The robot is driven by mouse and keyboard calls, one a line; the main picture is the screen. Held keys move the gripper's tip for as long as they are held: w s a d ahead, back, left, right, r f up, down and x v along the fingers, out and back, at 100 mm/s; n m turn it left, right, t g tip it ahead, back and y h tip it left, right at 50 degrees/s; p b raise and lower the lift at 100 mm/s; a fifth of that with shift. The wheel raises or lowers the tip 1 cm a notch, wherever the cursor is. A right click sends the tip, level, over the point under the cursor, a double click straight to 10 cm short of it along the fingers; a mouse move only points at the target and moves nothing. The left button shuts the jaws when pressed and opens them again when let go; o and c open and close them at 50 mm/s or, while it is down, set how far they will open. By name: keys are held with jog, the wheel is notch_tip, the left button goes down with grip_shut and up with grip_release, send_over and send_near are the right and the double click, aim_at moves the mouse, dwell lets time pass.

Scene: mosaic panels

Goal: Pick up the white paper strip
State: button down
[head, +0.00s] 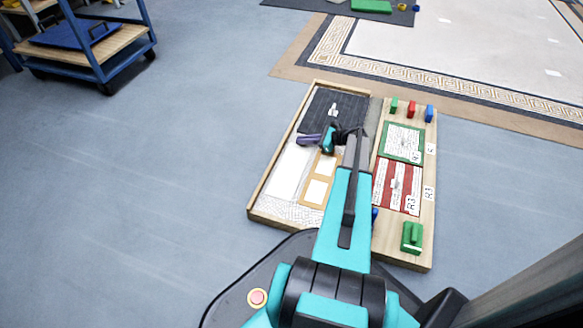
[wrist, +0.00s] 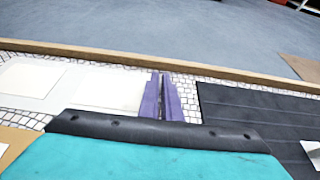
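My gripper (head: 308,140) has purple fingers and sits low over the left half of a wooden mosaic panel. In the wrist view its fingers (wrist: 163,97) stand close together with a narrow gap; I cannot tell if anything thin is between them. They are between a pale area and a black ribbed area (wrist: 250,120). I cannot tell for sure which white piece is the paper strip. A small white piece (head: 334,111) lies on the black area, and part of it shows at the wrist view's right edge (wrist: 312,151). Larger white rectangles (head: 289,172) lie left of my arm.
The panel has a raised wooden rim (head: 279,143). Its right half holds a green-framed plate (head: 385,150), a red plate (head: 380,193), small coloured blocks (head: 411,109) and a green block (head: 412,237). A blue cart (head: 100,60) stands far left. The floor left of the panel is clear.

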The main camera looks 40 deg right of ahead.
jog(key=shift+r, duration=0.15)
jog(key=shift+r+p, duration=0.8)
jog(key=shift+s+d+r+p, duration=0.1)
jog(key=shift+s+r+p, duration=0.15)
jog(key=shift+r+p, duration=0.3)
jog(key=shift+s+d+r+p, duration=0.1)
jog(key=shift+s+r+p, duration=0.15)
jog(key=shift+r+p, duration=0.3)
jog(key=s+d+p, duration=0.1)
jog(key=s+p, duration=0.1)
jog(key=s, duration=0.2)
jog(key=s+d+p, duration=0.1)
jog(key=s+d, duration=0.1)
jog(key=s, duration=0.3)
jog(key=s+d+r+p, duration=0.1)
jog(key=s+p, duration=0.1)
jog(key=s, duration=0.3)
jog(key=shift+s+d+p, duration=0.1)
jog(key=shift+d+p, duration=0.2)
